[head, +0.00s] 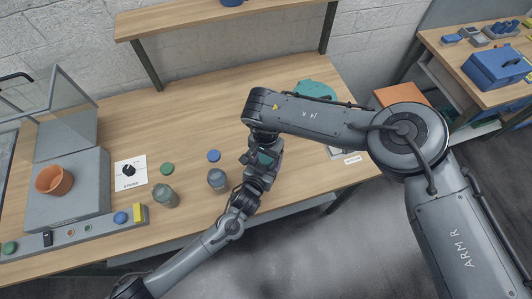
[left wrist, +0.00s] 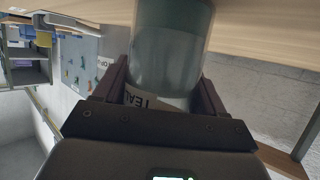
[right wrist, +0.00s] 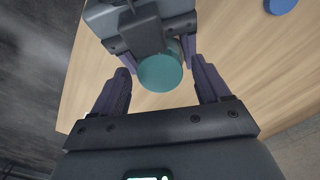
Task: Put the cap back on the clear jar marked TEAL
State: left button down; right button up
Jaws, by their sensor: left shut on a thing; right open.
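The clear jar marked TEAL (left wrist: 165,60) is between the fingers of my left gripper (left wrist: 165,95), which is shut on it. Part of its label shows by the fingers. In the head view the jar's teal top (head: 265,157) shows between my two grippers, above the table. In the right wrist view a round teal disc (right wrist: 160,72), which looks like the cap, covers the jar's end. My right gripper (right wrist: 158,92) is open, with its fingers on either side of the disc and gaps to both. How tightly the disc sits cannot be told.
Two greyish jars (head: 165,195) (head: 217,180) stand on the table, with a green cap (head: 167,168) and a blue cap (head: 213,155) lying behind them. A grey machine with an orange bowl (head: 54,180) is at left. The back middle of the table is clear.

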jog(key=c, duration=1.1)
jog(key=m, duration=0.3)
jog(key=o, duration=1.2)
jog(key=shift+c, duration=0.2)
jog(key=shift+r, duration=2.25)
